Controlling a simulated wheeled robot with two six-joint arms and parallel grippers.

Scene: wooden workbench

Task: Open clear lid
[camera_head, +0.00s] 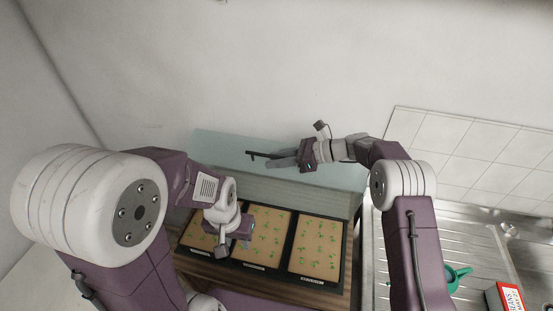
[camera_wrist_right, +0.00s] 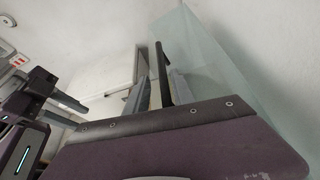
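The clear lid (camera_head: 215,148) is a pale greenish see-through pane. It stands raised and tilted near the back wall, behind the seedling trays, and its pane also shows in the right wrist view (camera_wrist_right: 215,70). A black bar (camera_head: 262,155), seemingly its handle, lies at the fingers of my right gripper (camera_head: 284,162). In the right wrist view the bar (camera_wrist_right: 163,75) runs alongside the grey fingers; whether they grip it I cannot tell. My left gripper (camera_head: 240,236) is low over the left and middle trays, apart from the lid. Its finger opening is unclear.
Several black trays of seedlings (camera_head: 318,246) sit in the wooden box (camera_head: 352,262). A steel sink (camera_head: 400,225) is on the right, with a green object (camera_head: 456,278) and a red and white box (camera_head: 505,297). The wall is close behind the lid.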

